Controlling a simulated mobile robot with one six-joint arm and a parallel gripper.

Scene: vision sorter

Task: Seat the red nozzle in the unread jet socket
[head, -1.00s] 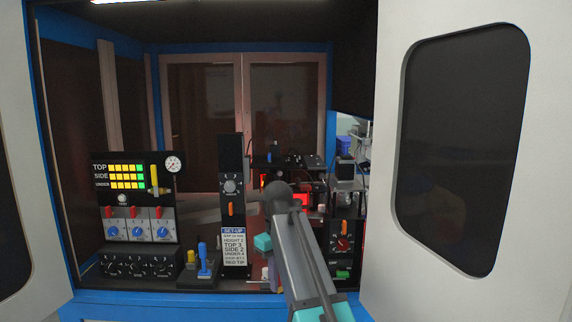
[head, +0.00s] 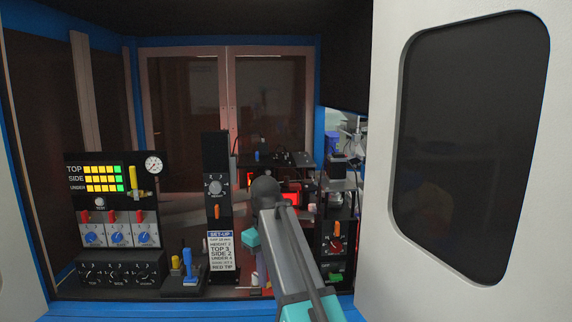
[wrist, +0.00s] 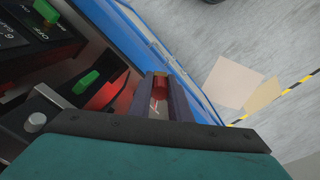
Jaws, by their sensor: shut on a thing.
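In the wrist view my gripper (wrist: 158,92) points away from the camera, its two dark fingers closed on a small red piece with a yellowish end, the red nozzle (wrist: 160,82). In the head view my arm reaches into the machine, and its links hide most of the gripper; the nozzle cannot be made out there. The gripper is near the cabinet's blue front edge, with the floor beyond. I cannot make out the unread jet socket in either view.
A set-up card (head: 221,251) mentions a red tip. A panel of yellow and green lamps (head: 104,178) stands at left, above red switches and blue knobs. A blue-handled joystick (head: 188,266) stands left of my arm. The open white door (head: 385,160) bounds the right side.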

